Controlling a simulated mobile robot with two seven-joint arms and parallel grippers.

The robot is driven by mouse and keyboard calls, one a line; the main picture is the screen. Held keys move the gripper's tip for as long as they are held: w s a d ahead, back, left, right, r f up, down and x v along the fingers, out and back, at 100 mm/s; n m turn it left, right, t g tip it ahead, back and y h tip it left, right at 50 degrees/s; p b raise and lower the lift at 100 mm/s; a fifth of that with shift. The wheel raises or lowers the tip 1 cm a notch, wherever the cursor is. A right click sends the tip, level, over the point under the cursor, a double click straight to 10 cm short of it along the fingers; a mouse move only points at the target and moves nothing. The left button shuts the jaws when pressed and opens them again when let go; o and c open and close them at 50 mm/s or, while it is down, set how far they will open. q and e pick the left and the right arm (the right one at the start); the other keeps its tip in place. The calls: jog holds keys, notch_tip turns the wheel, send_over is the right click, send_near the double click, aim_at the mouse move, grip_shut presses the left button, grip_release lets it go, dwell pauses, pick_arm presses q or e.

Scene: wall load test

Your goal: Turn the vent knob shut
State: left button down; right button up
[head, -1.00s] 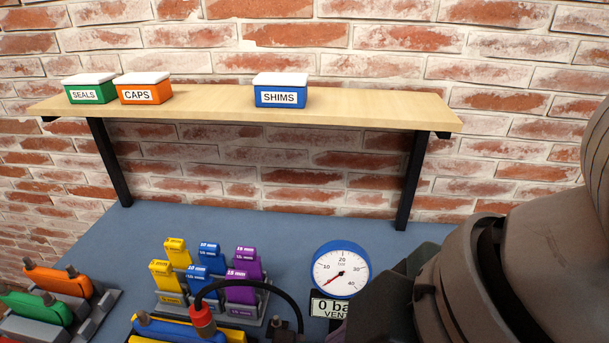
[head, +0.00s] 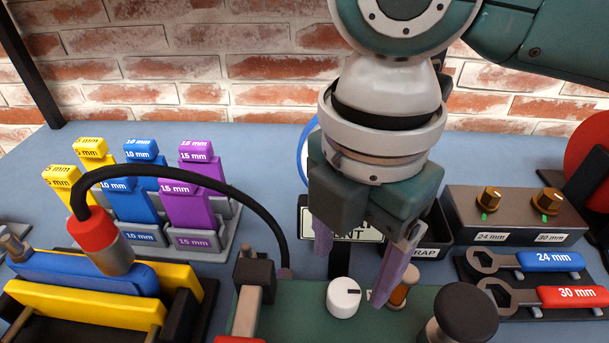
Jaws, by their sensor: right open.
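A round white knob (head: 343,298) with a dark mark on its top sits on the green block (head: 270,308) at the bottom centre; I take it as the vent knob. My right gripper (head: 352,272) is open above it, coming down from the top. Its two purple fingers are spread, the left one behind the knob and the right one to its right; I cannot tell whether either touches it. A sign (head: 372,235) is partly hidden behind the gripper. The blue-rimmed gauge (head: 304,152) is almost all hidden. My left gripper is out of view.
A black hose (head: 215,182) arches from a red-collared fitting (head: 97,232) to the block. A black ball handle (head: 464,316) and an amber-and-white part (head: 402,288) are right of the knob. Wrenches (head: 548,260) and a two-knob box (head: 515,218) lie farther right.

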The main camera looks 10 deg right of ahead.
aim_at(345, 291)
notch_tip(345, 291, down, 6)
jog(key=shift+b, duration=0.45)
grip_shut()
dwell(0.4)
